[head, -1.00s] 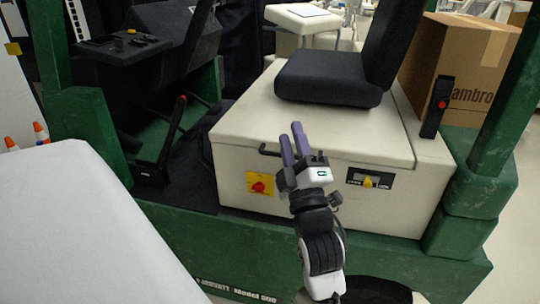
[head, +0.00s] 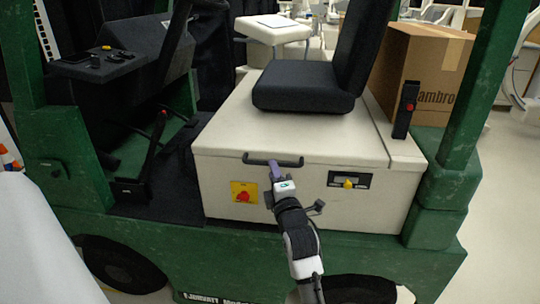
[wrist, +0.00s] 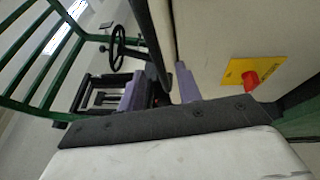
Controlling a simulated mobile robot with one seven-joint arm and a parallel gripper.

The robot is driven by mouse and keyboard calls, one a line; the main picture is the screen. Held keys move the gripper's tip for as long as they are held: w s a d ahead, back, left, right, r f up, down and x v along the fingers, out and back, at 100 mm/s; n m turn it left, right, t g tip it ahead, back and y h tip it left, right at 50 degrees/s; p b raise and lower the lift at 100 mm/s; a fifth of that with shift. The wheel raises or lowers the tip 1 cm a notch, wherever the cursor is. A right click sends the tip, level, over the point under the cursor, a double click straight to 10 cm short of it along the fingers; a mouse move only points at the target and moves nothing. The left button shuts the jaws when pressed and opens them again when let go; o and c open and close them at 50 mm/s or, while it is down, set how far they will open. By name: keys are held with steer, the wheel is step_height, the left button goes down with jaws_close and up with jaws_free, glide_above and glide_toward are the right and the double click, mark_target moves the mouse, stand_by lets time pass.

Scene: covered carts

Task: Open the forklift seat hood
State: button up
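The forklift seat hood (head: 300,130) is a cream box lid with a black seat (head: 305,87) on top, and it is closed. A dark bar handle (head: 290,163) is fixed near its upper front edge. In the wrist view, the two purple fingers of my gripper (wrist: 160,90) are apart. The dark handle (wrist: 153,45) runs down between them. I cannot tell whether either finger touches it. In the head view, the fingertips partly overlap the handle.
A yellow plate with a red knob (head: 243,192) sits left below the handle. A small panel with a yellow knob (head: 348,181) is to the right. A cardboard box (head: 425,70) stands behind the seat. Green posts (head: 480,80) flank the forklift.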

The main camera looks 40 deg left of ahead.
steer(key=shift+p+x, duration=0.6)
steer(key=shift+x, duration=1.55)
jaws_close()
